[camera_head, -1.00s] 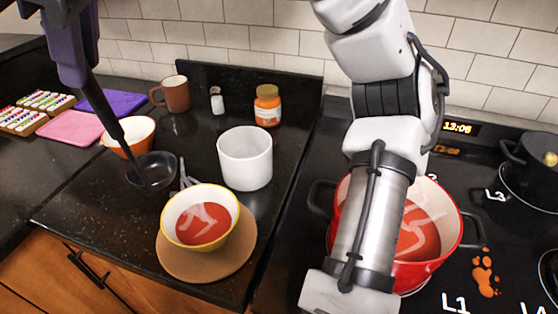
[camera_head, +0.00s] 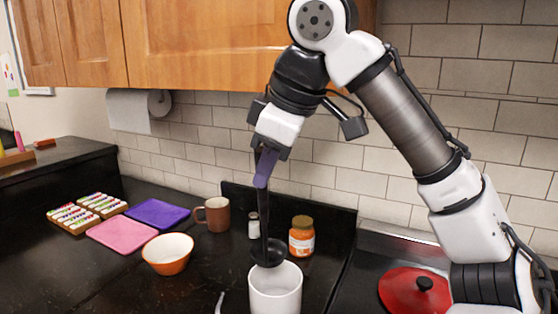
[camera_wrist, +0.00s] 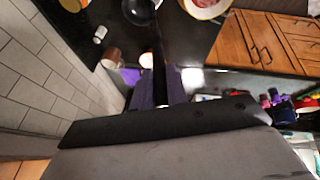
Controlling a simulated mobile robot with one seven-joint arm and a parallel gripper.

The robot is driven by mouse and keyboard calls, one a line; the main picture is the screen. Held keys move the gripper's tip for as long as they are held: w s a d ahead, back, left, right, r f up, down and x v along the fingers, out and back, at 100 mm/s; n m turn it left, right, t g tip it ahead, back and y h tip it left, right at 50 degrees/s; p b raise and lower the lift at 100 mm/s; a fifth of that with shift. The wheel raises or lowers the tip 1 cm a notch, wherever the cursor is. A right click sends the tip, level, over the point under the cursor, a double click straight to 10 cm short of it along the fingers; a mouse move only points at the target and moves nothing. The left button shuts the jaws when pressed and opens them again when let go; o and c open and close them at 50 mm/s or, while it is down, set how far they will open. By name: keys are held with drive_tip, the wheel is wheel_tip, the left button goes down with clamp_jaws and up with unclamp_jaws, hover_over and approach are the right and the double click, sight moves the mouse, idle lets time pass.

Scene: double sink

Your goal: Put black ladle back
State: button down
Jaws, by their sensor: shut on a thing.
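The inside of the white container is hidden from me.
An orange bowl (camera_head: 168,254), pink board (camera_head: 122,232) and purple board (camera_head: 157,213) lie left. A red lid (camera_head: 415,291) is at right.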

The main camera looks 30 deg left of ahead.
drive_tip(key=shift+w+a+f+p, duration=0.1)
drive_tip(key=shift+w+f+p, duration=0.25)
drive_tip(key=shift+w, duration=0.65)
drive_tip(key=shift+w+f+p, duration=0.2)
drive_tip(key=shift+w+f, duration=0.2)
drive_tip(key=shift+w, duration=0.55)
